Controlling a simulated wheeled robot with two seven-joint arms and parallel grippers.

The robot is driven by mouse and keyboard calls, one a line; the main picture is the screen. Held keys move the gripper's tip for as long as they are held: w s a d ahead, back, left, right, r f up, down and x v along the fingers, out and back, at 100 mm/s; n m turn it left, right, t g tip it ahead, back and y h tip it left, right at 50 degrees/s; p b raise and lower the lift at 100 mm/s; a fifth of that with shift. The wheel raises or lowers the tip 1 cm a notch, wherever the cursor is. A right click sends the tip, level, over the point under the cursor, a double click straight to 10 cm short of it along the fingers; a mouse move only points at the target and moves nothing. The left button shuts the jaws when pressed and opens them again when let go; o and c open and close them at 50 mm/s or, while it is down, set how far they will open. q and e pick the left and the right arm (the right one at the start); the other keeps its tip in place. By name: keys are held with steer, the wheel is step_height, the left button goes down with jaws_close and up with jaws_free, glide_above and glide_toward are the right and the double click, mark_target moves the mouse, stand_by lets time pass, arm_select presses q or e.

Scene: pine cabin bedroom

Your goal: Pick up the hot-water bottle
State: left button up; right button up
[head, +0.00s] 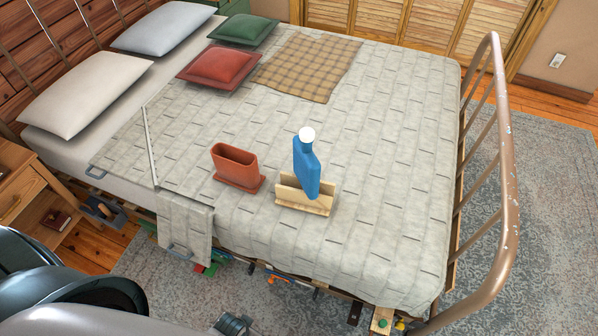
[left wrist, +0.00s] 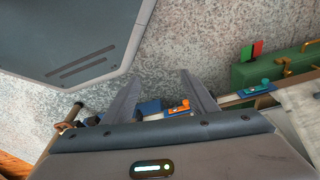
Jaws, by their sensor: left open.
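The hot-water bottle (head: 306,170) is blue with a white cap. It stands upright, tilted slightly, in a pale wooden holder (head: 304,203) on the bed, in the head view. The holder hides its lower end. My left gripper (left wrist: 160,84) is open and empty in the left wrist view, with its fingers over the floor and small things beside the bed. It is well away from the bottle, which does not show in that view. My right gripper is not seen.
An empty terracotta holder (head: 236,170) stands left of the bottle. The bed (head: 385,190) has a metal footboard rail (head: 508,190) at right. Pillows and a plaid cloth (head: 308,67) lie farther back. A green case (left wrist: 275,74) and small coloured things lie low beside the bed.

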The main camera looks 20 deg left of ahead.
arm_select(q)
steer(key=w+d+r+t, duration=0.1)
steer(key=w+r, duration=0.2)
steer(key=r, duration=0.7)
steer(key=w+d+r, duration=0.1)
steer(key=w+r, duration=0.2)
steer(key=r, duration=0.7)
steer(key=w+d+r+t, duration=0.1)
steer(key=w+r, duration=0.2)
steer(key=r, duration=0.8)
steer(key=w+d+r+n+g+h, duration=0.15)
steer(key=w+d+r, duration=0.3)
steer(key=w, duration=0.55)
steer(key=w+d+r+n+h, duration=0.15)
steer(key=w+d+r, duration=0.3)
steer(key=w, duration=0.55)
steer(key=w+a+r+n+y, duration=0.2)
steer(key=w+a+r+n, duration=0.1)
steer(key=w+r, duration=0.4)
steer(key=w+a+r+n+g+y, duration=0.1)
steer(key=w+a+r+n+y, duration=0.1)
steer(key=w+a+r+n, duration=0.2)
steer(key=w+r, duration=0.3)
steer(key=r, duration=0.5)
steer(key=shift+w+a+n, duration=0.2)
steer(key=shift+a+n, duration=0.05)
steer(key=shift+n, duration=0.15)
steer(key=shift+g, duration=0.25)
